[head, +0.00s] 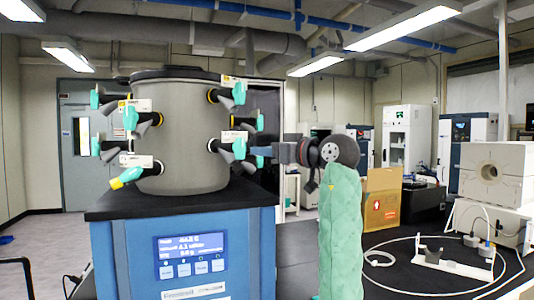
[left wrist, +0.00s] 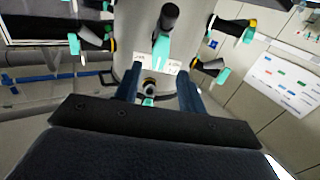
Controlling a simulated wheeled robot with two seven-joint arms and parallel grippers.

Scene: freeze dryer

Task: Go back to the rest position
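My left gripper (head: 264,151) points left at the freeze dryer's grey drum (head: 180,135), close to the lower right valve with a turquoise handle. In the left wrist view its two blue fingers (left wrist: 158,88) stand apart, with a lower valve (left wrist: 150,90) showing in the gap beyond them. I see no object held, and cannot tell whether the fingers touch the valve. Several black valves with turquoise handles (head: 130,118) ring the drum. The drum stands on a blue base with a lit display (head: 188,243). My right gripper is in neither view.
A dark bench (head: 410,265) at the right carries a white cable (head: 430,290) and a white stand (head: 440,258). A cardboard box (head: 381,200) and a white tube furnace (head: 495,172) are further back. Open floor (head: 40,250) lies left of the dryer.

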